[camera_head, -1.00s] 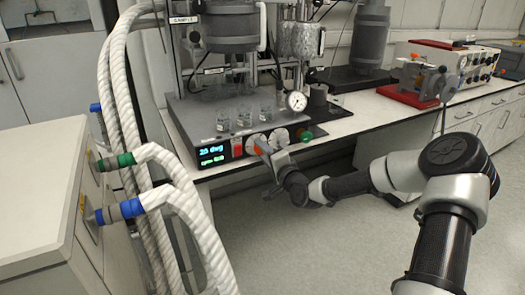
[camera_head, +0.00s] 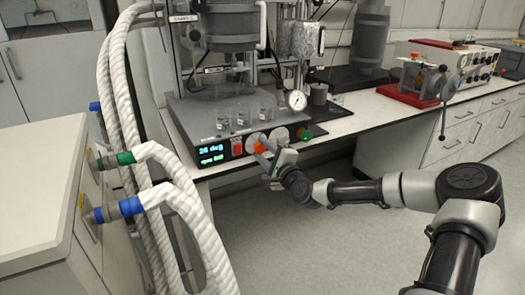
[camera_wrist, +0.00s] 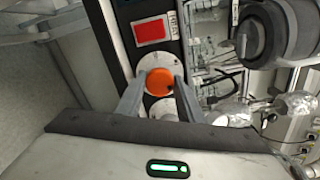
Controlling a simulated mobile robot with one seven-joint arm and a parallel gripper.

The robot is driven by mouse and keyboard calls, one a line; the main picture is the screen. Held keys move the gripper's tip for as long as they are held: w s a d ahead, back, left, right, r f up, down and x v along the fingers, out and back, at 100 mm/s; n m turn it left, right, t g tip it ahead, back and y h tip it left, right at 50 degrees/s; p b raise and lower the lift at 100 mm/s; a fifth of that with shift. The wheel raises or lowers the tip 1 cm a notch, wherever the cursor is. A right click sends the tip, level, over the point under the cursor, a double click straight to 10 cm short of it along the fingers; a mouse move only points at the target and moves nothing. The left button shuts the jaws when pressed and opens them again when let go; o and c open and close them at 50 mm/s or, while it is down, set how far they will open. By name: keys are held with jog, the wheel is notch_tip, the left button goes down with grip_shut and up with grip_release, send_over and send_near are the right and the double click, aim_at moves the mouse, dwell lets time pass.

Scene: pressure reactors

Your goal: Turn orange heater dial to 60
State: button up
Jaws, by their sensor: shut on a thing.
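The orange heater dial (camera_wrist: 158,82) sits on a round white plate on the reactor's dark front panel. In the wrist view my gripper (camera_wrist: 158,85) has one finger on each side of it and is shut on it. In the head view the dial (camera_head: 260,147) is partly hidden by my gripper (camera_head: 268,156), which reaches in from the lower right. The panel display (camera_head: 211,154) shows glowing text that looks like "26 deg" with a smaller line below it. A red switch (camera_wrist: 150,31) is beside the dial.
Glass vials (camera_head: 244,116) stand on the reactor base just above the panel. A green knob (camera_head: 306,134) is to the right. Thick white hoses (camera_head: 165,190) hang at left. The floor in front of the bench is clear.

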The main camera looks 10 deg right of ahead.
dwell(0.4)
jog(key=o, duration=1.1)
jog(key=shift+c, duration=0.2)
jog(key=p+v, duration=0.2)
jog(key=v, duration=1.5)
jog(key=shift+s, duration=0.2)
